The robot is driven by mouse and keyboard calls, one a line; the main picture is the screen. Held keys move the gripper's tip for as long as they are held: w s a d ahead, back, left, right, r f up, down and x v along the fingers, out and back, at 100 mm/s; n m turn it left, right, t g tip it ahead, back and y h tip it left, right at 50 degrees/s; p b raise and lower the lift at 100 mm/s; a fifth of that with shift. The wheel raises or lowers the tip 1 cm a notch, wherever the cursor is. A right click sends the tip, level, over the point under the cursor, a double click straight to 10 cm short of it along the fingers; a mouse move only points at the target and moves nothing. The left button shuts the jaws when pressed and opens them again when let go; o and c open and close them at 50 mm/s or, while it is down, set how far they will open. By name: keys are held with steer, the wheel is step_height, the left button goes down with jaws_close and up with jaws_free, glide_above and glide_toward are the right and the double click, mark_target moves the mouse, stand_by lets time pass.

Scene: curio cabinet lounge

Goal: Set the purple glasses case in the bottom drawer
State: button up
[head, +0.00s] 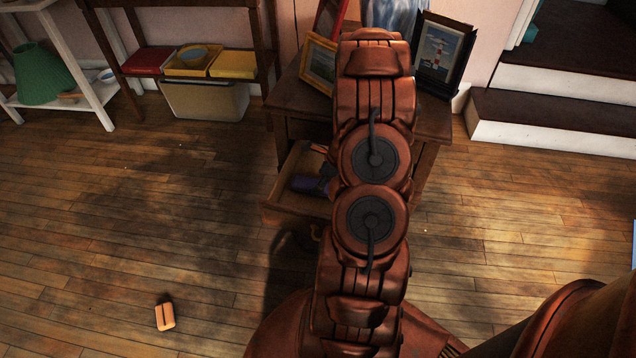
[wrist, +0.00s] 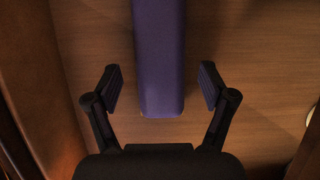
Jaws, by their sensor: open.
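The purple glasses case (head: 308,184) lies in an open drawer (head: 286,210) of the wooden cabinet. In the wrist view the purple case (wrist: 160,60) is long and rests on the wooden drawer floor (wrist: 255,60), running up out of the frame. My gripper (wrist: 160,72) is open, one finger on each side of the case's near end, with a gap on both sides. In the head view my arm hides most of the gripper and the drawer's right part. I cannot tell for sure which drawer level this is.
Picture frames (head: 443,55) stand on the cabinet top (head: 292,92). A side table with coloured trays (head: 233,64) and a storage bin (head: 204,101) are at the back left. Steps (head: 560,80) rise at the right. A small orange object (head: 165,316) lies on otherwise clear floor at the left.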

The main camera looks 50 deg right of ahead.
steer(key=p+v, duration=0.3)
steer(key=v, duration=0.7)
steer(key=a+r+n+g+y, duration=0.1)
steer(key=a+r+n+g, duration=0.1)
steer(key=a+r+n, duration=0.8)
steer(key=a+r+n+g+y, duration=0.1)
steer(key=a+r+n, duration=0.35)
steer(key=a, duration=1.15)
steer(key=s+a+r+n+g+h, duration=0.1)
steer(key=s+a+r+n, duration=0.1)
steer(key=s+n, duration=0.3)
steer(key=s+a+r+n+g+h, duration=0.1)
steer(key=s+a+r+n+g, duration=0.1)
steer(key=s+n, duration=0.4)
steer(key=s+a+r+n+g+h, duration=0.1)
steer(key=s+a+r+n, duration=0.3)
steer(key=s, duration=0.5)
steer(key=shift+s+a+n+g+h, duration=0.3)
steer(key=shift+s+a+n+h, duration=0.25)
steer(key=shift+a, duration=0.45)
steer(key=shift+w, duration=0.2)
